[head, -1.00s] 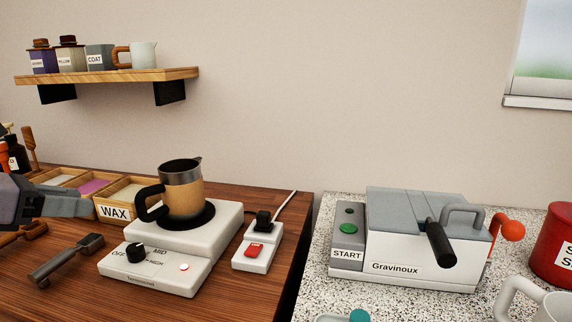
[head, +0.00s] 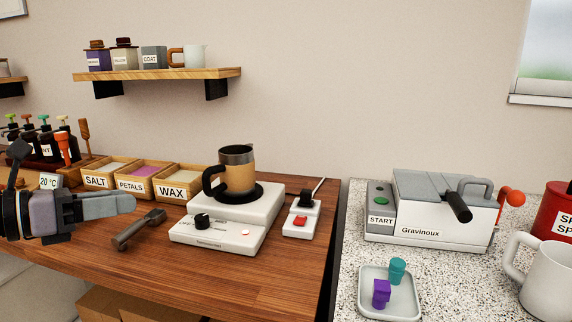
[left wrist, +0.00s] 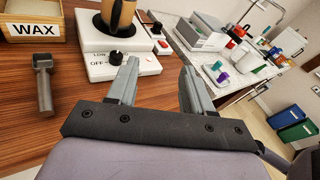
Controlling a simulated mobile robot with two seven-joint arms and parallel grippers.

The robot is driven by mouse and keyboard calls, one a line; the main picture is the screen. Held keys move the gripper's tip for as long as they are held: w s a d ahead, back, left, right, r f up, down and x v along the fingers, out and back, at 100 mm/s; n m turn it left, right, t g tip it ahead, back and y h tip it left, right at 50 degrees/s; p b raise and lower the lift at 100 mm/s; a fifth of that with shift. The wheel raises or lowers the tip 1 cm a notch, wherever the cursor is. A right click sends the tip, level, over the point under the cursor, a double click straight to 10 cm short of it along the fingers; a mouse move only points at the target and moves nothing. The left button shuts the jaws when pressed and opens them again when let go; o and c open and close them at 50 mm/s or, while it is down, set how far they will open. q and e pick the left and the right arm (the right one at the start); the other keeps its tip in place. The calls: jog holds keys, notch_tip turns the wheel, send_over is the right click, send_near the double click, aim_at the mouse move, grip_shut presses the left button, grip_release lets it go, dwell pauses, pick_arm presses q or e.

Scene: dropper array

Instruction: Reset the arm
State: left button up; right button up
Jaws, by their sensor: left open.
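My left gripper (head: 120,204) comes in from the left in the head view, above the front of the wooden counter. In the left wrist view its two fingers (left wrist: 157,88) are spread apart with nothing between them. In that view they point toward the hot plate (left wrist: 120,60) and the gap between the counters. My right gripper is in neither current view.
A cup (head: 238,172) stands on the hot plate (head: 207,231). A dark handled tool (head: 138,230) lies in front of the WAX box (head: 172,191). The power switch (head: 301,222) is beside the plate. A tray (head: 372,305) and the Gravinoux machine (head: 425,231) are on the speckled counter.

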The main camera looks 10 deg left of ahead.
pick_arm(q)
jog(key=s+d+r+n+t+h, duration=0.1)
jog(key=d+n+t+h, duration=0.2)
jog(key=d+n+t, duration=0.3)
jog(key=s+a+f+n+g+y, duration=0.1)
jog(key=s+a+f+n+y, duration=0.25)
jog(key=f+n+y, duration=0.9)
jog(key=s+a+f+n+g+y, duration=0.15)
jog(key=a+f+n+y, duration=0.4)
jog(key=n, duration=1.15)
jog(key=s+d+f+n+g+h, duration=0.2)
jog(key=s+d+f+g, duration=0.4)
jog(key=s+f, duration=0.35)
jog(key=s+d+f+n+g+h, duration=0.25)
jog(key=s+d+f+g, duration=0.35)
jog(key=s+f, duration=0.35)
jog(key=w+d+t+h+p, duration=0.2)
jog(key=w+d+t+p, duration=0.1)
jog(key=w+t+p, duration=0.3)
jog(key=shift+w+f+m+t+p, duration=0.15)
jog(key=shift+m+t+p, duration=0.15)
jog(key=shift+t+p, duration=0.5)
pick_arm(e)
notch_tip(320, 180, up, 7)
jog(key=d, duration=0.1)
jog(key=shift+d+f, duration=0.15)
